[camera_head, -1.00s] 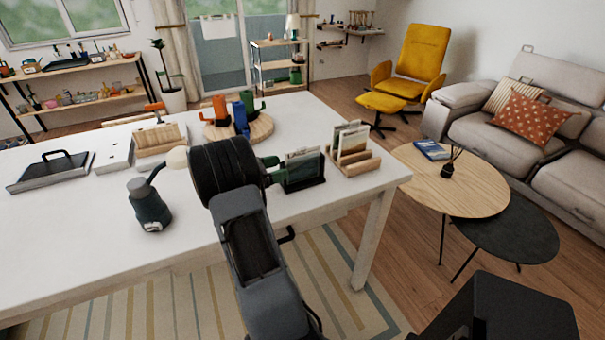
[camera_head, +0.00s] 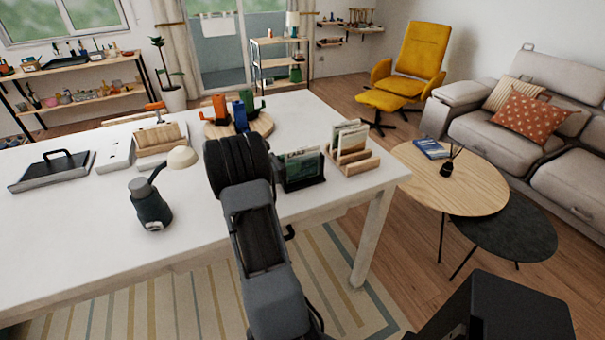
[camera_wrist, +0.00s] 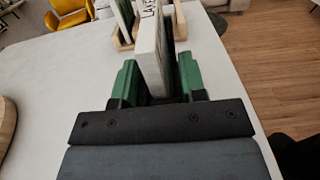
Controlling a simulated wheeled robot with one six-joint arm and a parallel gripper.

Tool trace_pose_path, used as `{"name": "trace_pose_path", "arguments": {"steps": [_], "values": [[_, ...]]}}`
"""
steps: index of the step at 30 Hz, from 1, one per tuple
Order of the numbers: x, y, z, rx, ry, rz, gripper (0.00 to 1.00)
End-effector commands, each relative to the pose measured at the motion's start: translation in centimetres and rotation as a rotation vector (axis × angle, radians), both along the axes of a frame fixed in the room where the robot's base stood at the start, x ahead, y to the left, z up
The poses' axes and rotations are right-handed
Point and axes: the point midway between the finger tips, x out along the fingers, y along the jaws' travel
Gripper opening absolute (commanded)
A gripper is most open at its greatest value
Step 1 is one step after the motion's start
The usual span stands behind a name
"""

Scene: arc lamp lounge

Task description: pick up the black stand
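The black stand (camera_head: 305,185) is on the white table near its right end, with upright booklets (camera_head: 303,165) in it. One booklet has a green cover with white lettering. In the wrist view a pale booklet edge (camera_wrist: 150,50) rises between the two green fingers of my gripper (camera_wrist: 158,62). The fingers are apart, one on each side of the booklet, and look open. Contact with the stand cannot be made out. The stand's lower part is largely hidden in the wrist view.
A wooden holder with cards (camera_head: 352,158) stands close to the right of the stand. A round wooden board (camera_head: 262,125) with colored mugs is behind. A dark green grinder-like object (camera_head: 150,205) and a beige dome (camera_head: 183,157) are to the left. The table's front edge is close.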

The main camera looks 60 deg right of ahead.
Motion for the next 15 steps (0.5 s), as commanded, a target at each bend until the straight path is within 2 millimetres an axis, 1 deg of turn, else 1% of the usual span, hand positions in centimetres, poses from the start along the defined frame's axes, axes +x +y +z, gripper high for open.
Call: {"name": "trace_pose_path", "arguments": {"steps": [1, 2, 11, 12, 15], "values": [[0.0, 0.0, 0.01, 0.0, 0.0, 0.0, 0.34], [-0.01, 0.01, 0.01, 0.0, 0.0, 0.0, 0.31], [-0.03, 0.0, 0.01, 0.0, 0.0, -0.001, 0.02], [-0.03, -0.01, 0.01, 0.0, 0.0, -0.001, 0.0], [-0.04, -0.01, 0.01, 0.0, 0.0, -0.001, 0.0]]}}
